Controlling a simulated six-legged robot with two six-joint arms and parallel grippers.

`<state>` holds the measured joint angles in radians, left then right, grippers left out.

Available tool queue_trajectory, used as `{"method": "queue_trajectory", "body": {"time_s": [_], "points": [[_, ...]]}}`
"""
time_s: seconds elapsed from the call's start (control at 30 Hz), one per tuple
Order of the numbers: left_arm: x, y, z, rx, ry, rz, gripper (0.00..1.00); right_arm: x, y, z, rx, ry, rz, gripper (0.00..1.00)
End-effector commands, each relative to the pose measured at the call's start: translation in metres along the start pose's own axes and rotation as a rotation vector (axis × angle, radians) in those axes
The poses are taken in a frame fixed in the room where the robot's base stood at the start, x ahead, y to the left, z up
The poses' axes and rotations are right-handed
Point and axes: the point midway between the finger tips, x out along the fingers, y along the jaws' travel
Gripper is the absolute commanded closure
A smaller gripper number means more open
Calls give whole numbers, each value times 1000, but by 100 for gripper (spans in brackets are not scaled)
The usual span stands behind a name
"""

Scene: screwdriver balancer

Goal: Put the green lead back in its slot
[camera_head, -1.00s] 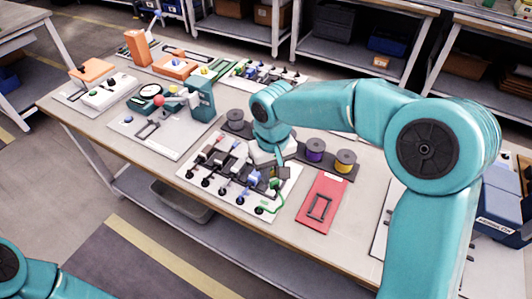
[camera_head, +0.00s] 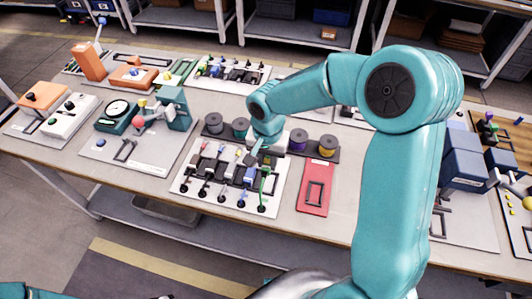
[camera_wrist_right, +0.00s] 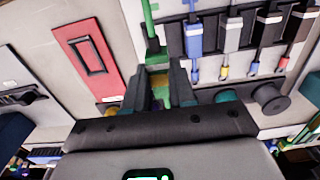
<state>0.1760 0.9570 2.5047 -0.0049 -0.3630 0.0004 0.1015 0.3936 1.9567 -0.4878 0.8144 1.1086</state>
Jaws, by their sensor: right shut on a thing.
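The green lead (camera_head: 264,184) rises from the rightmost jack at the front of the white lead board (camera_head: 232,204). My right gripper (camera_head: 254,158) is over the right end of the board's dark slotted rack. In the right wrist view my right gripper (camera_wrist_right: 160,88) is shut on the upper end of the green lead (camera_wrist_right: 151,30), which runs away from the fingers beside the blue lead (camera_wrist_right: 194,40). The fingers hide the lead's tip, and I cannot tell whether it touches the rack (camera_wrist_right: 212,42).
Blue, white, red and other leads stand close together in the rack. Behind it is a row of spools, with a purple spool (camera_head: 298,140) and a yellow spool (camera_head: 327,146) at the right. A red panel (camera_head: 316,188) with a black frame lies right of the board.

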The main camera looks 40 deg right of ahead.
Motion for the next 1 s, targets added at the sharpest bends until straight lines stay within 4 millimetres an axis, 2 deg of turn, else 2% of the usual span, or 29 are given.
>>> {"method": "queue_trajectory", "body": {"time_s": [0.37,0.53,0.7,1.0], "points": [[29,-10,0,0,-1,0,100,46,5,0,-4,-1,2,100],[52,-19,-1,0,-1,0,100,69,4,0,-3,0,1,100],[59,-21,-1,0,-1,0,100,76,2,0,-4,1,0,100],[58,-21,-1,0,0,0,100,74,1,0,-4,0,1,100]]}}
